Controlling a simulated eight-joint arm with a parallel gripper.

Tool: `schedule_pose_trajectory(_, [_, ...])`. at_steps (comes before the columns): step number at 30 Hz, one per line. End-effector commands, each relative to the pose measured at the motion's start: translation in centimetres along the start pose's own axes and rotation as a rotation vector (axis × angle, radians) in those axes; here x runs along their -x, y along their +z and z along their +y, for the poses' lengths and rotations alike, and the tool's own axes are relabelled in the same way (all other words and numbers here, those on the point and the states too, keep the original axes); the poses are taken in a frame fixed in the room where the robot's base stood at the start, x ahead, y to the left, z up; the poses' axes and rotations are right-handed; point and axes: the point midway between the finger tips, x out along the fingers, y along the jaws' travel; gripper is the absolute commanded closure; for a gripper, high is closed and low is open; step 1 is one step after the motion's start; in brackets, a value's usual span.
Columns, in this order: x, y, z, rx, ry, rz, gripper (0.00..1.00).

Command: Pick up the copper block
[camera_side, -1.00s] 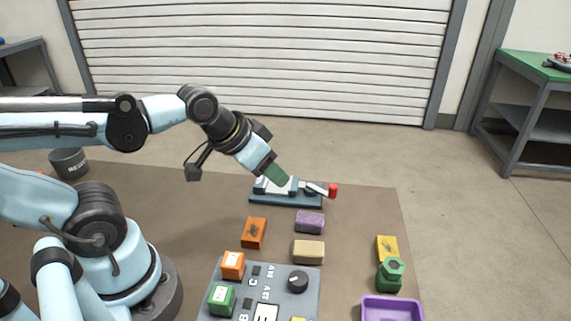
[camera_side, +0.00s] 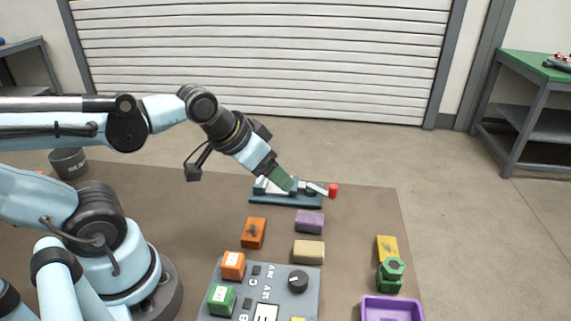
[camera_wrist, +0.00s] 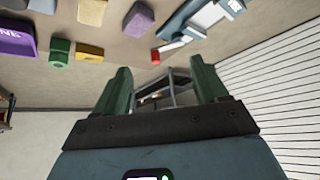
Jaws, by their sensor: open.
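The copper block (camera_side: 254,232), orange-brown with a dark mark on top, lies on the brown mat behind the grey panel. I cannot make it out in the wrist view. My gripper (camera_side: 281,178) is up in the air, tilted down to the right, in front of the clamp in the picture, above and to the right of the copper block and apart from it. In the wrist view its two green fingers (camera_wrist: 160,78) are spread with nothing between them.
A purple block (camera_side: 310,222) and a beige block (camera_side: 308,252) lie right of the copper block. A clamp with a red-tipped lever (camera_side: 287,201) stands behind. The grey panel (camera_side: 276,283) is in front; a purple tray (camera_side: 391,300) is front right.

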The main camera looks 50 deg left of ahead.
Motion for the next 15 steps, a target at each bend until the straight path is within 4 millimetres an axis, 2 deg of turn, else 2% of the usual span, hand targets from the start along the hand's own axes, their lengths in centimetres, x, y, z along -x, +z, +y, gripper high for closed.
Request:
schedule_pose_trajectory(5, [0.0,0.3,-0.1,0.073,-0.005,-0.059,0.28])
schedule_pose_trajectory(15, [0.8,2.8,-0.8,0.627,-0.167,-0.491,0.28])
